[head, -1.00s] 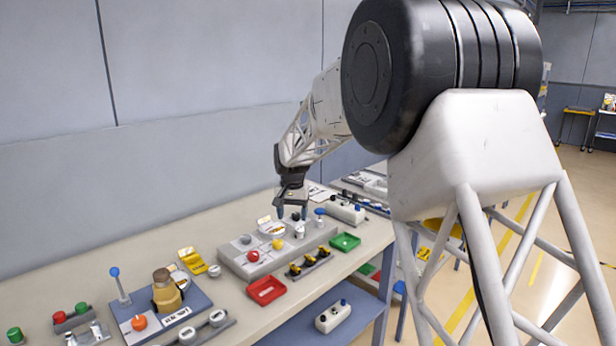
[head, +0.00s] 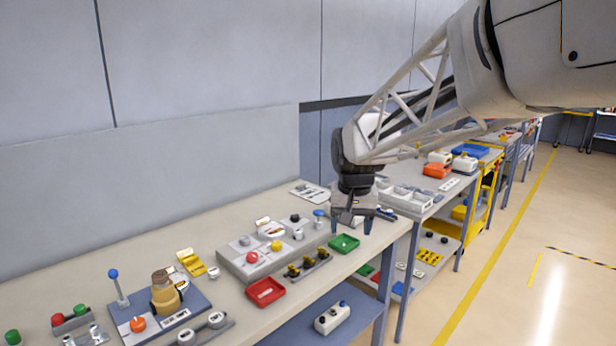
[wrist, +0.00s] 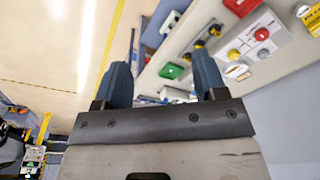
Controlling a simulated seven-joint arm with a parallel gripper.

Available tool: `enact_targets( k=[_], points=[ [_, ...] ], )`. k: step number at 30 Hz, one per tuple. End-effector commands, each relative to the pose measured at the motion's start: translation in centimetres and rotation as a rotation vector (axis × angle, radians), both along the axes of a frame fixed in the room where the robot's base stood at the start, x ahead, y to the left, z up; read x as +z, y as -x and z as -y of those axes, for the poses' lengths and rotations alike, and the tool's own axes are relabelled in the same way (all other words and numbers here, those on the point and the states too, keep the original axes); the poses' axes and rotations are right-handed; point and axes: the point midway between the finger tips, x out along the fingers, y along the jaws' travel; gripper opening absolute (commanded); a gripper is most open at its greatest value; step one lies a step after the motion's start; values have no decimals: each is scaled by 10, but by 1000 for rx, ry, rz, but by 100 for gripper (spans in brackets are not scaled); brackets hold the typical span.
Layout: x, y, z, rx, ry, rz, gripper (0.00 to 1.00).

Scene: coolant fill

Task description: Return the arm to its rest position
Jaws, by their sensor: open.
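My gripper (head: 352,226) hangs at the end of my arm over the right end of the workbench (head: 215,298), just above and behind the green tray (head: 344,243). Its two dark fingers are apart and nothing is between them. In the wrist view my gripper (wrist: 163,82) also shows spread fingers and an empty gap. The green tray (wrist: 171,71) lies beyond the fingers in that view. I cannot tell the exact height of the fingers above the bench.
A grey panel (head: 262,262) with red and yellow knobs, a red tray (head: 265,291) and a brown-topped device (head: 166,291) stand on the bench. More benches with bins (head: 436,170) continue to the right. The floor (head: 500,290) at right is open.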

Motion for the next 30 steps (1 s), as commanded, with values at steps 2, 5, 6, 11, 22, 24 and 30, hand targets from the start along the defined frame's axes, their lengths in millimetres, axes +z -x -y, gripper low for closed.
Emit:
enact_targets(
  k=[2,5,6,11,22,24,30],
  points=[
    [3,22,10,2,1,9,65],
    [4,49,21,8,2,17,65],
    [5,59,25,9,3,22,65],
    [4,102,40,19,7,36,65],
    [-12,199,68,39,17,71,65],
    [-17,217,72,44,19,77,65],
    [-34,266,83,55,27,93,65]
  ],
)
